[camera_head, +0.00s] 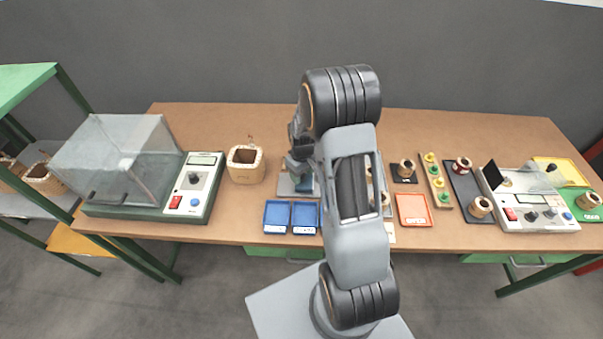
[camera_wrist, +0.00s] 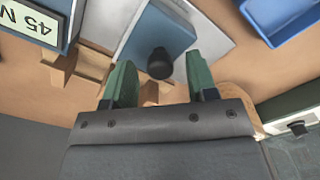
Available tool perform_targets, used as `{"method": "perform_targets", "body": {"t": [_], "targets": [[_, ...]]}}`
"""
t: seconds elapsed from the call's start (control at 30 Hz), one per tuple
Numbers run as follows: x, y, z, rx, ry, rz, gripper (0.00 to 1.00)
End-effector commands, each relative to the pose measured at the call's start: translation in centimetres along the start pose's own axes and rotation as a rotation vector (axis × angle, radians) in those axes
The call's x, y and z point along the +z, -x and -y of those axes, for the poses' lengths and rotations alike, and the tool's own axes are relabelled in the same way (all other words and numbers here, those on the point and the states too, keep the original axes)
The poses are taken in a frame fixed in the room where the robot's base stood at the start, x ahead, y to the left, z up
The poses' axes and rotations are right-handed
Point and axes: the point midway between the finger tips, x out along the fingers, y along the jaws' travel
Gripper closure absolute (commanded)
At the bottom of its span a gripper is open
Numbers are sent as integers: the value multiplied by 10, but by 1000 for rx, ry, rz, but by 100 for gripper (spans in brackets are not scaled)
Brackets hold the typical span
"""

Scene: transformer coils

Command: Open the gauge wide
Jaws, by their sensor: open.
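In the wrist view, the gauge looks to be a blue block (camera_wrist: 152,38) with a round black knob (camera_wrist: 160,64), on a pale grey plate (camera_wrist: 207,28). My gripper (camera_wrist: 158,70) is open, with its two green fingers apart on either side of the knob. I cannot tell whether either finger touches it. Wooden pieces (camera_wrist: 76,68) lie left of the gauge and partly under the fingers. In the head view, the grey plate (camera_head: 285,187) shows behind my arm, which hides most of the gauge and the fingertips.
Two blue trays (camera_head: 277,216) lie at the bench's front, one close to the gauge.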

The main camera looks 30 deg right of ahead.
Motion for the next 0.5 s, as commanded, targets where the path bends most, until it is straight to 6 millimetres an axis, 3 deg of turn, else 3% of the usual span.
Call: {"method": "perform_targets", "body": {"t": [0.33,0.5], "targets": [[0,-3,0,0,0,-1,47],[0,-3,0,0,-1,0,63]]}}
